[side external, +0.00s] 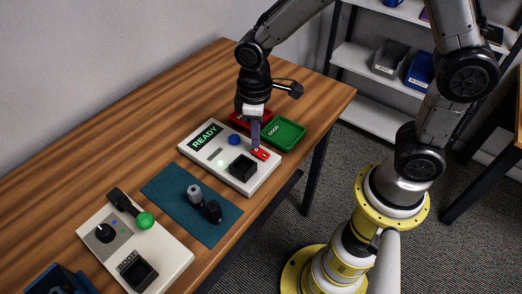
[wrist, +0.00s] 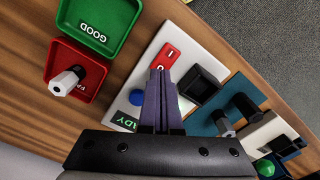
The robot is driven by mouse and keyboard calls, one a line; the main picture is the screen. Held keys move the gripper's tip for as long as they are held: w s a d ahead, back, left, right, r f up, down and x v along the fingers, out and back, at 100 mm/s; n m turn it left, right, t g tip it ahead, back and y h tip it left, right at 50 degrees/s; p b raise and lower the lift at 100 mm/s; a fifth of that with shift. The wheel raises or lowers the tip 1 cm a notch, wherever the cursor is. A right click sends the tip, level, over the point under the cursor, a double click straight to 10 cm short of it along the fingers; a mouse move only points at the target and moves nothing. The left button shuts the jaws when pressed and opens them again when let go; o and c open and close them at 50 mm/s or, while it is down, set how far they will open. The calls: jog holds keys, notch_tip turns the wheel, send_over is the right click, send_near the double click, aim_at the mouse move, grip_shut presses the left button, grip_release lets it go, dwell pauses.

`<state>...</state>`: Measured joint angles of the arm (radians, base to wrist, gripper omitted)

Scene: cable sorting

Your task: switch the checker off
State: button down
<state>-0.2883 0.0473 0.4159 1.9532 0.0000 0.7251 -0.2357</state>
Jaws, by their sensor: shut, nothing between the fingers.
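The checker (side external: 214,172) is a white box near the table's front edge, its screen (side external: 205,136) lit with green READY. It has a blue button (side external: 234,140), a small glowing light (side external: 221,163), a black socket (side external: 243,167) and a red rocker switch (side external: 261,154). In the wrist view the red switch (wrist: 166,55) lies just beyond my fingertips, its lower end partly hidden. My gripper (side external: 255,145) points down at the switch, shut and empty; it also shows in the wrist view (wrist: 160,74). I cannot tell whether the fingertips touch the switch.
A green GOOD tray (side external: 284,132) and a red tray (wrist: 92,74) holding a white-and-black plug (wrist: 67,80) adjoin the checker. A teal mat (side external: 170,188) holds a grey plug (side external: 194,194) and a black one (side external: 212,211). Another box (side external: 160,260) has a green-knobbed lever (side external: 144,219).

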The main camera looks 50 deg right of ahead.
jog(key=shift+f, duration=0.95)
dwell(0.7)
jog(key=shift+r, duration=3.55)
jog(key=s+d+r+m+t, duration=0.4)
jog(key=d+r, duration=0.3)
jog(key=r, duration=0.4)
jog(key=s+d+f+m+t, duration=0.1)
jog(key=s+d, duration=0.1)
jog(key=s, duration=0.9)
jog(key=shift+s+d+m+t, duration=0.2)
jog(key=shift+m+t, duration=0.1)
jog(key=shift+m, duration=0.1)
